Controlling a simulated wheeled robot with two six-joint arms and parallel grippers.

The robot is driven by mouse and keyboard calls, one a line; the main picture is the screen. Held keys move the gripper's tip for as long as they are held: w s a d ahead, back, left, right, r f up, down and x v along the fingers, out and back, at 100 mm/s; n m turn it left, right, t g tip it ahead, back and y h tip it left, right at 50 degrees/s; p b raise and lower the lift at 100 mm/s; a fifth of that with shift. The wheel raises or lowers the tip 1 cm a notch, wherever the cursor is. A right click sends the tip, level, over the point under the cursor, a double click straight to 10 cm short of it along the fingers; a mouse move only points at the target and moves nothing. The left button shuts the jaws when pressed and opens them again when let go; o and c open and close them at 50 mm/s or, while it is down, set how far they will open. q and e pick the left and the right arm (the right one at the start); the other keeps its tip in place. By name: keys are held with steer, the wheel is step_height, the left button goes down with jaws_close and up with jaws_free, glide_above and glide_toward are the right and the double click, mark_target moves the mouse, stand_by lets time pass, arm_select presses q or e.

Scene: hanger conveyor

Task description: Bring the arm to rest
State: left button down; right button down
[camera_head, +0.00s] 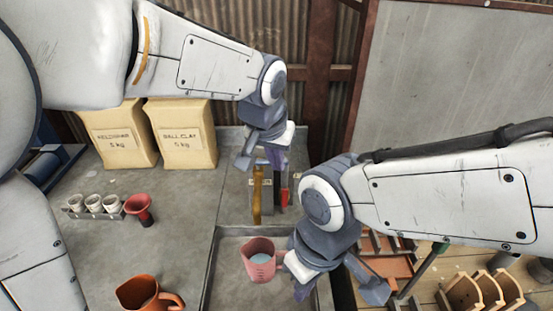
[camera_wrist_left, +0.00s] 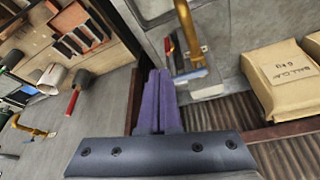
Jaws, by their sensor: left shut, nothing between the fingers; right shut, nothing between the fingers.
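My left gripper (camera_head: 273,160) hangs at the end of the left arm, over the back of the sink area by the brass tap (camera_head: 257,200). In the left wrist view its purple fingers (camera_wrist_left: 158,98) are together with nothing between them. The brass tap also shows there (camera_wrist_left: 188,35), beyond the fingertips. My right gripper (camera_head: 301,291) is shut and points down, just right of the pink jug (camera_head: 260,270). The jug holds pale liquid and is at the basin; its handle side is partly hidden by the right wrist, and I cannot tell whether they touch.
An orange jug (camera_head: 138,294), a red funnel-like cup (camera_head: 139,208) and a rack of small white cups (camera_head: 94,204) stand on the left bench. Two clay bags (camera_head: 181,135) stand behind. Wooden racks (camera_head: 480,292) are at the lower right. The bench middle is clear.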

arm_select(q)
steer(key=s+a+f+m+g, duration=0.1)
steer(key=s+a+f, duration=0.1)
steer(key=s, duration=0.5)
steer(key=s+a+f+m+g, duration=0.1)
steer(key=s+a+f, duration=0.1)
steer(key=s, duration=0.6)
steer(key=s+a+f+m+g, duration=0.1)
steer(key=s+f, duration=0.3)
steer(key=s, duration=0.4)
steer(key=shift+a+f+g+y+b, duration=0.35)
steer(key=shift+a+g+b, duration=0.1)
steer(key=shift+g, duration=0.15)
steer(key=shift+w+d, duration=0.1)
